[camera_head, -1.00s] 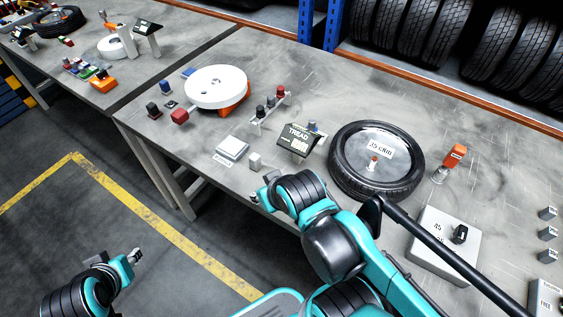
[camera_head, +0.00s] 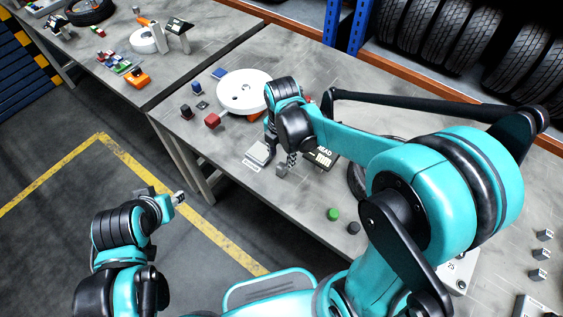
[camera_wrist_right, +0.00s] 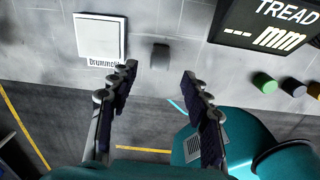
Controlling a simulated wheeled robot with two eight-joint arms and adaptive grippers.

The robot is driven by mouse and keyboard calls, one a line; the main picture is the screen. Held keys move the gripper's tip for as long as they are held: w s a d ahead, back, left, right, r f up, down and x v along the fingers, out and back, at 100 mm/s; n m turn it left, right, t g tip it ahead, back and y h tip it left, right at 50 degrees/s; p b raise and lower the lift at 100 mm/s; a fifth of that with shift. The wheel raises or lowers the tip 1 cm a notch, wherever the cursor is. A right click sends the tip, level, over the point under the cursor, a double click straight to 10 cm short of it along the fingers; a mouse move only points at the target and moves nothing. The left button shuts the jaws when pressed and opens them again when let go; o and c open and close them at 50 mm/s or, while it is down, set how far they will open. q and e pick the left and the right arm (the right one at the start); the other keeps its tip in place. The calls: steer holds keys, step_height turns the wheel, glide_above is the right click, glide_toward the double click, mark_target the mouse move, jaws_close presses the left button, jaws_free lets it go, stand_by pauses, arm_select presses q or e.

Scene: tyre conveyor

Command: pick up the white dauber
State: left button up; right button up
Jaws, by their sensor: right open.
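I cannot pick out a white dauber for certain in either view. A small upright grey block (camera_head: 282,170) stands near the front edge of the table; it also shows in the right wrist view (camera_wrist_right: 160,56), just beyond the fingertips. My right gripper (camera_wrist_right: 158,74) is open and empty, its fingers pointing at this block without holding it. In the head view my right gripper (camera_head: 291,158) hangs above the table beside the block, partly hidden by its own arm. My left gripper (camera_head: 178,198) is over the floor in front of the table; its jaws are too small to read.
A white square pad (camera_wrist_right: 101,37) lies left of the block. The black TREAD display (camera_wrist_right: 268,24) stands to the right. Green (camera_head: 333,214) and dark (camera_head: 353,228) round pieces are near the front edge. A white disc (camera_head: 243,88) stands farther back. My arm hides much of the tyre.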

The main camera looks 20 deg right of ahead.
mark_target(281, 165)
steer(key=shift+w+a+f+n, duration=0.1)
steer(key=shift+f+n, duration=0.1)
steer(key=shift+n, duration=0.2)
step_height(281, 165, down, 2)
steer(key=shift+f+b, duration=0.1)
steer(key=shift+b, duration=0.35)
step_height(281, 165, down, 6)
steer(key=shift+r+b, duration=0.2)
steer(key=shift+b, duration=1)
steer(key=shift+r, duration=0.1)
jaws_close()
